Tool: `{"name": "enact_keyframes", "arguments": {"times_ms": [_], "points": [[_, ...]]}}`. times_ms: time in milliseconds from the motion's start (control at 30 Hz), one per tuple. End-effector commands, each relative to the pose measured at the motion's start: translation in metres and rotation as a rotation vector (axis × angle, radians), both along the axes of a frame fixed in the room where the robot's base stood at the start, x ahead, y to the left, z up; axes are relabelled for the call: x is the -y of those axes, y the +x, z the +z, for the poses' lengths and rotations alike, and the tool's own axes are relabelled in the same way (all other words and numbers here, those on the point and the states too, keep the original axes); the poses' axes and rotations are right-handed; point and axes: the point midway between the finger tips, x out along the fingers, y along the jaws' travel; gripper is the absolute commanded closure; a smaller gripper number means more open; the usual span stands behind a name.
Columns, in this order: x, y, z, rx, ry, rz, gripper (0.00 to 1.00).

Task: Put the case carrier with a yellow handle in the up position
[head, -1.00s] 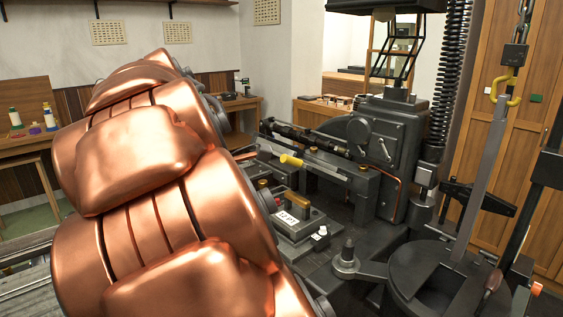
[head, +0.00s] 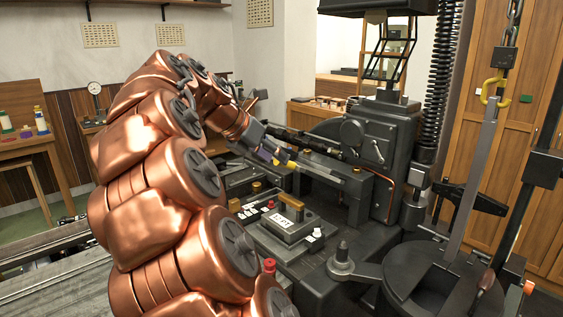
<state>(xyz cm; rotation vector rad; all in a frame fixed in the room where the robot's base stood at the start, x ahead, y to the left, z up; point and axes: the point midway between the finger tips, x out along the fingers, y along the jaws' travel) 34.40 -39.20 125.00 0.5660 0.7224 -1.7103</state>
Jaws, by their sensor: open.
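The type caster (head: 385,140) stands in the middle and right of the head view. My gripper (head: 280,157) is open, small and dark at the end of my copper arm. It is at the rail's left end, pointing right and down. Whether its fingers are around the handle or touching it, I cannot tell.
A block with a white label (head: 282,218) and a brass-coloured bar sits on the machine in front of the rail. A dark round pot (head: 425,285) is at the lower right. A yellow hook (head: 495,92) hangs above it. A wooden table (head: 30,148) stands at the left.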

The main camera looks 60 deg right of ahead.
Motion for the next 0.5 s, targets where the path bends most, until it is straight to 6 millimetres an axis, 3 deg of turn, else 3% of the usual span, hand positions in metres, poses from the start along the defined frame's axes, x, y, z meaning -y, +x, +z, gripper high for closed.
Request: {"name": "enact_keyframes", "arguments": {"times_ms": [233,500], "points": [[0.02,-0.008,-0.02,0.001,0.0,-0.001,0.53],[0.027,-0.01,-0.027,0.003,-0.001,-0.001,0.53]]}}
